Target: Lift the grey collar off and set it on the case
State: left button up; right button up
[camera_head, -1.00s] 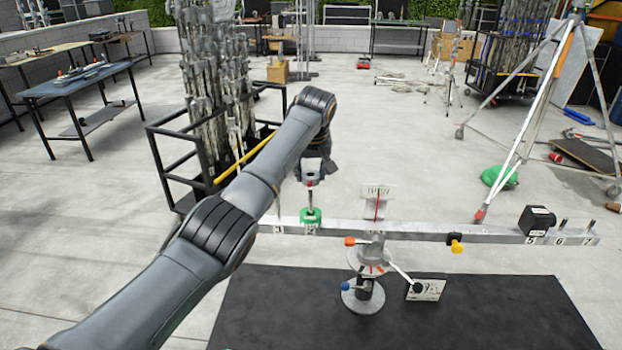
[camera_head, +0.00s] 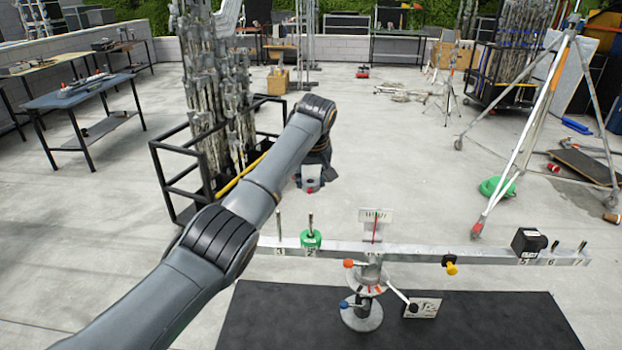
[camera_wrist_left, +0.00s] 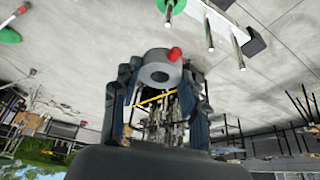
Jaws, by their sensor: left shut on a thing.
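My left gripper (camera_head: 314,178) hangs beyond the left part of a long grey beam (camera_head: 410,252). It is shut on the grey collar (camera_head: 311,185). In the left wrist view the collar (camera_wrist_left: 160,70) is a grey ring with a dark hole and a red knob, between the fingers. It is clear of the bare post top (camera_head: 311,219) below. A green collar (camera_head: 311,240) sits around that post on the beam. I cannot pick out the case with certainty. My right gripper is not in view.
The beam rests on a round-based stand (camera_head: 362,314) over a black mat (camera_head: 270,310). A black block (camera_head: 529,242) sits near the beam's numbered right end. A black-framed rack (camera_head: 190,165) of metal parts stands left. A tripod (camera_head: 520,145) stands right. Open floor lies behind the beam.

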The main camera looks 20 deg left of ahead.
pick_arm(q)
notch_tip(320, 180, up, 7)
jog(key=p, duration=0.4)
jog(key=shift+r, duration=0.15)
dwell(0.5)
